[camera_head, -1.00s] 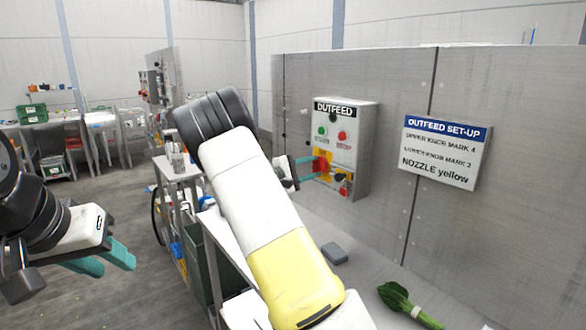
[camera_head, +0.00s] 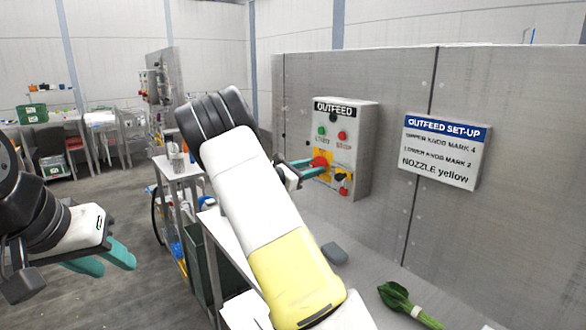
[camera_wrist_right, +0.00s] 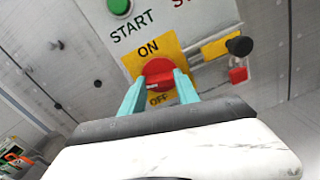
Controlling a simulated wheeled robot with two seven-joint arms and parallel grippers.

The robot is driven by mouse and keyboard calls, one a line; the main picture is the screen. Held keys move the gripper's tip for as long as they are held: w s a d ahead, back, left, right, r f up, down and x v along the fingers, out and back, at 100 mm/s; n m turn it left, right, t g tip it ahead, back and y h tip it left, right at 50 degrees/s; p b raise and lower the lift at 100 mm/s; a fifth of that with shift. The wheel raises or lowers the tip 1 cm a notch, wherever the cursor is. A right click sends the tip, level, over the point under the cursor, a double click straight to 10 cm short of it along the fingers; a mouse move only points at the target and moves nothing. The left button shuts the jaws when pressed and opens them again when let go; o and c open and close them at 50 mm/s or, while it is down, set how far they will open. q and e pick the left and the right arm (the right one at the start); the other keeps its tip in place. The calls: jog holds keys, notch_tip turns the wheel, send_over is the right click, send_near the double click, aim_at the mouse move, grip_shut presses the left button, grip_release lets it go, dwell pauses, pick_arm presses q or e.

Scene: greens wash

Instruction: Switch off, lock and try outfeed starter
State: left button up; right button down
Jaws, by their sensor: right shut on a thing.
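The grey outfeed starter box (camera_head: 356,150) is on the steel wall, with a green START button (camera_head: 321,131) and a red button (camera_head: 342,135). Its red rotary switch (camera_wrist_right: 157,73) sits on a yellow ON/OFF plate (camera_wrist_right: 133,62). My right gripper (camera_wrist_right: 160,80) is shut on the red switch, teal fingers on either side; its white mark points left in the wrist view, between ON and OFF. A black knob (camera_wrist_right: 239,46) and a small red item (camera_wrist_right: 238,75) are right of the switch. My left gripper (camera_head: 108,258) is open and empty, low at left.
An OUTFEED SET-UP sign (camera_head: 445,150) is right of the box. A leafy green bunch (camera_head: 402,298) and a grey block (camera_head: 334,252) lie on the surface below. A cart (camera_head: 180,168) stands left of my right arm. The floor at left is open.

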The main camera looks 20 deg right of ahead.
jog(key=shift+n, duration=1.3)
jog(key=c, duration=0.9)
grip_release()
jog(key=v, duration=0.7)
jog(key=shift+s+a, duration=0.15)
jog(key=shift+a, duration=0.25)
